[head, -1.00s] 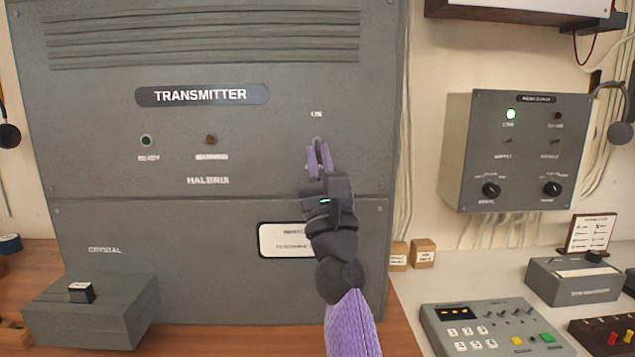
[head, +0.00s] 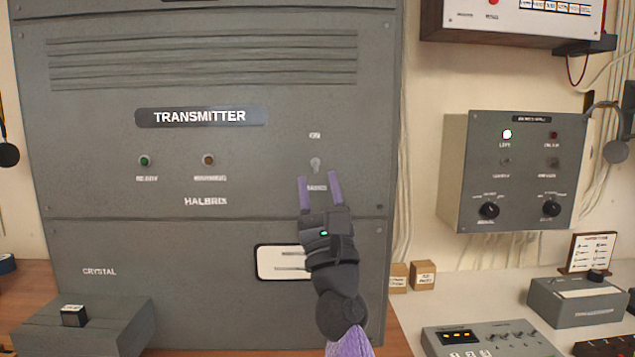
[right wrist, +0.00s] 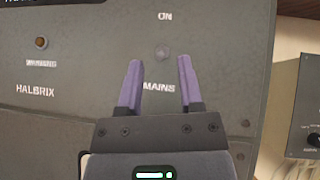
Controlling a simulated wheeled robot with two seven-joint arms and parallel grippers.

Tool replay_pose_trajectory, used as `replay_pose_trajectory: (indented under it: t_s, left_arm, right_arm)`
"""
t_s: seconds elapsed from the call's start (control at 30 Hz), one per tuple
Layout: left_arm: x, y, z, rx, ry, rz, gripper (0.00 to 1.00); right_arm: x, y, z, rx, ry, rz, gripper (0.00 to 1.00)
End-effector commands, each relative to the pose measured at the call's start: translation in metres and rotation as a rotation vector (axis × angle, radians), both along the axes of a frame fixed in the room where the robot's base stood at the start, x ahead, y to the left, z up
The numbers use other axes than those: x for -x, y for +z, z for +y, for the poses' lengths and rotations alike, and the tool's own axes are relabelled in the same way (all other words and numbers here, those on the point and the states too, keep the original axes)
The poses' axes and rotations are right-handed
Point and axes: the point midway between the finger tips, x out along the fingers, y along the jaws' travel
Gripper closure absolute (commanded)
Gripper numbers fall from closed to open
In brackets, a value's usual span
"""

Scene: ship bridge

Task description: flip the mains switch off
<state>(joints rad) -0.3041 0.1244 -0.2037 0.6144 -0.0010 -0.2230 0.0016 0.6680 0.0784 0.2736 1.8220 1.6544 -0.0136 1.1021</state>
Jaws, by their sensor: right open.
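The mains switch (head: 315,163) is a small grey toggle on the grey transmitter cabinet (head: 110,240), between an "ON" label above and a "MAINS" label below. It also shows in the right wrist view (right wrist: 162,52), above and between the fingertips. Whether its lever points up or down is hard to tell. My right gripper (head: 318,177) is open and empty, its two purple fingers spread just below the switch, apart from it in the picture. The fingers also show in the right wrist view (right wrist: 160,61), either side of the "MAINS" label. My left gripper is not in view.
A green ready lamp (head: 145,161) and an amber warning lamp (head: 208,160) sit left of the switch. A crystal box (head: 110,325) stands at lower left. A wall panel (head: 520,170) with knobs hangs at right. The cabinet face around the switch is flat.

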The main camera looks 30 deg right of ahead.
Motion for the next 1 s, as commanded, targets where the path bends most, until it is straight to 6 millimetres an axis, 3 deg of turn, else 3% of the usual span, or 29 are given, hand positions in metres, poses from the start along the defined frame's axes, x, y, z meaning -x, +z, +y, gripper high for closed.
replay_pose_trajectory:
  t_s: [0.1, 0.3, 0.87, 0.93, 1.0]
  left_arm:
    - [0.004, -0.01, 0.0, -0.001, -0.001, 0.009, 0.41]
    - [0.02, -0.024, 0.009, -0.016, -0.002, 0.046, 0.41]
    - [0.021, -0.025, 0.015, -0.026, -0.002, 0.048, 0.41]
    - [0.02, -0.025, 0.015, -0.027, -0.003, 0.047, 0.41]
    - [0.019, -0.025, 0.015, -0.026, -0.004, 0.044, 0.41]
  right_arm:
    - [0.018, -0.028, 0.007, 0.0, 0.0, 0.005, 0.53]
    - [0.045, -0.06, 0.017, 0.0, -0.001, 0.003, 0.53]
    - [0.053, -0.065, 0.021, 0.018, -0.005, 0.009, 0.53]
    - [0.051, -0.076, 0.039, 0.157, -0.031, 0.072, 0.53]
    - [0.048, -0.106, 0.077, 0.464, -0.075, 0.203, 0.53]
